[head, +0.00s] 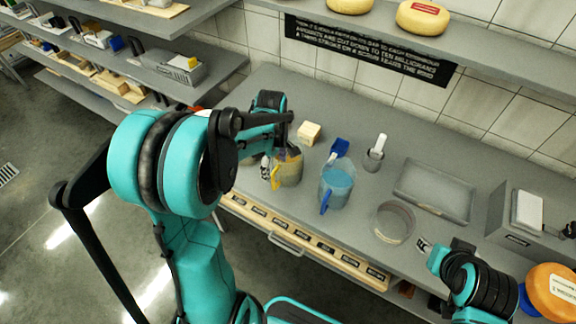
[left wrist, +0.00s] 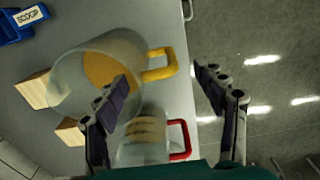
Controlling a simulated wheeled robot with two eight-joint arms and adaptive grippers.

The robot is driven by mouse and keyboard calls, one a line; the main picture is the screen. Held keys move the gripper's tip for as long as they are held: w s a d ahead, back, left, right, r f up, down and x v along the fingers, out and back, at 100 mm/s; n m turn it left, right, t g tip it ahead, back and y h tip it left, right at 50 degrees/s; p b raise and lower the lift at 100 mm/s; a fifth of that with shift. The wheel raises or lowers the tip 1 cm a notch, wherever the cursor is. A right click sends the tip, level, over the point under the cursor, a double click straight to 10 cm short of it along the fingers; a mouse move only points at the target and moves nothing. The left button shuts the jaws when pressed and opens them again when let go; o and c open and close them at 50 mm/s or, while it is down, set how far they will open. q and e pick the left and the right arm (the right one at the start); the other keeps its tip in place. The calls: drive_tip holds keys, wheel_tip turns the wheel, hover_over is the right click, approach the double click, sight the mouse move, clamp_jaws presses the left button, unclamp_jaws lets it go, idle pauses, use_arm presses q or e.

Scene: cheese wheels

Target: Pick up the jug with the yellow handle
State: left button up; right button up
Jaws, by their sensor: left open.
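The jug with the yellow handle (head: 291,168) stands on the grey counter, see-through with orange-yellow contents. In the left wrist view the jug (left wrist: 82,62) fills the upper left, and its yellow handle (left wrist: 163,66) points right. My left gripper (left wrist: 165,78) is open. In that picture the handle lies between its two fingertips, and the left finger overlaps the jug's side; I cannot tell whether it touches. In the head view my left gripper (head: 266,165) is beside the jug, partly hidden by my arm. My right gripper (head: 424,244) is small at the lower right.
A see-through jug with a red handle (left wrist: 181,140) is close below the yellow-handled one in the left wrist view. A blue-handled jug (head: 337,184), a blue scoop (head: 340,147), a pale block (head: 309,132), a round clear dish (head: 394,223) and a grey tray (head: 434,190) are on the counter.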

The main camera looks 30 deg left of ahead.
sight(277, 185)
use_arm(q)
drive_tip(key=shift+f+b, duration=0.4)
drive_tip(key=shift+f, duration=0.4)
wheel_tip(277, 185, down, 7)
drive_tip(key=shift+w+f+b, duration=0.15)
drive_tip(key=shift+f+b, duration=0.05)
drive_tip(key=shift+b, duration=0.85)
drive_tip(key=shift+r, duration=0.1)
clamp_jaws()
